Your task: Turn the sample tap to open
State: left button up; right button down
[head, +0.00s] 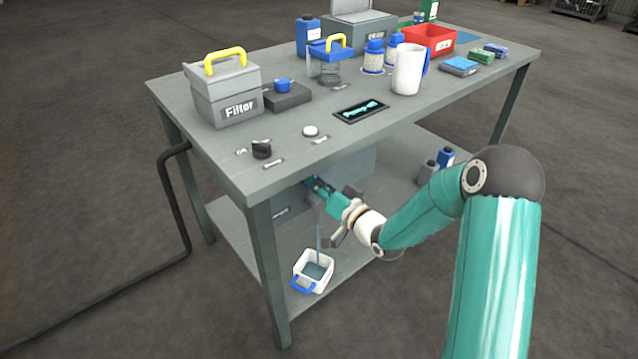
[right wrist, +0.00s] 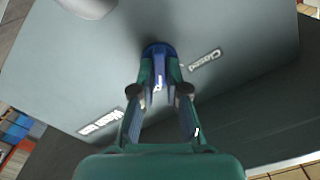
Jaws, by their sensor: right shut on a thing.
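The sample tap shows as a blue handle (right wrist: 158,54) on the grey tank face in the right wrist view. A "Closed" label (right wrist: 205,60) is to its right. My right gripper (right wrist: 164,85) is shut on the blue handle, with one finger on each side. In the head view my right gripper (head: 318,188) reaches under the tabletop to the tank (head: 350,170), and the tap is mostly hidden there. A thin bluish vertical streak, like running water, drops from below the gripper to a white bucket (head: 327,262) with a blue handle. My left gripper is out of view.
The bench (head: 232,160) carries a filter box (head: 227,92), a black knob (head: 261,149), a white button (head: 310,131), a display (head: 361,111), a white jug (head: 408,70) and a red bin (head: 428,40). Small bottles (head: 445,158) stand on the lower shelf. The tabletop overhangs the gripper.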

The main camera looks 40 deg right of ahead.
jog(key=shift+d+f, duration=0.1)
jog(key=shift+f, duration=0.05)
jog(key=c, duration=1.2)
grip_release()
jog(key=shift+s, duration=0.1)
jog(key=s, duration=0.8)
jog(key=s+d, duration=0.1)
jog(key=s, duration=0.3)
jog(key=shift+w, duration=0.1)
